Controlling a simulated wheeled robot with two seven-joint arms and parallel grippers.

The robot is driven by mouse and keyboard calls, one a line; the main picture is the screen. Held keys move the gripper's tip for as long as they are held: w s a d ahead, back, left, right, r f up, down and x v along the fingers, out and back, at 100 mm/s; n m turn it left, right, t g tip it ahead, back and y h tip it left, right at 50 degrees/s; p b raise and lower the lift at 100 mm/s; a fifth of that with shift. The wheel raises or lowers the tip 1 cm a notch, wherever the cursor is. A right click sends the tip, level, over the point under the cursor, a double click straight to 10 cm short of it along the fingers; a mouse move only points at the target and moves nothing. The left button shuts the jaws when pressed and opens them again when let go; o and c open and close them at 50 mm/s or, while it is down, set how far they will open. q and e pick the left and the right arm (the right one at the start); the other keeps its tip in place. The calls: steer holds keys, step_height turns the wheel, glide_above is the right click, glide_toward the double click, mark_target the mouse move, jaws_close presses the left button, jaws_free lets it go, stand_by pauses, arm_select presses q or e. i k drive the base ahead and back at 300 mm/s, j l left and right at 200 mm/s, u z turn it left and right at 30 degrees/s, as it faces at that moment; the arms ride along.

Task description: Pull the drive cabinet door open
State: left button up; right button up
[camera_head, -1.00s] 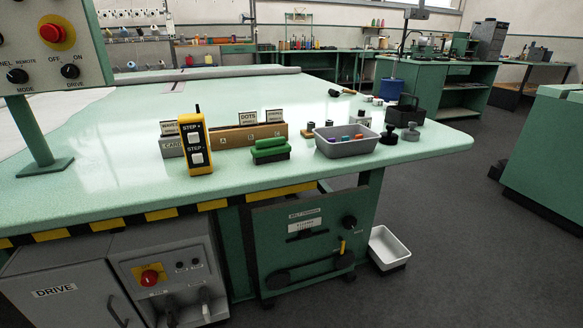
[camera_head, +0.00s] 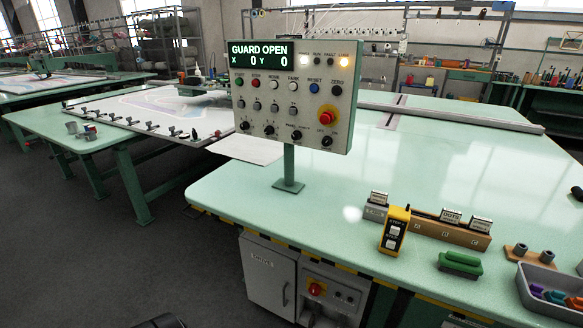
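The drive cabinet door (camera_head: 268,278) is a light grey panel marked DRIVE, under the front edge of the green table at the lower middle. It looks shut, flush with the cabinet front. Its dark upright handle (camera_head: 285,293) is on the right side of the door. The bottom of the cabinet is cut off by the picture edge. Neither of my grippers is in view.
A control panel (camera_head: 290,95) reading GUARD OPEN stands on a post on the green tabletop (camera_head: 350,170). Grey floor (camera_head: 90,250) is clear left of the cabinet.

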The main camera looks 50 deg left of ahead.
mark_target(270, 276)
steer(key=u, duration=1.75)
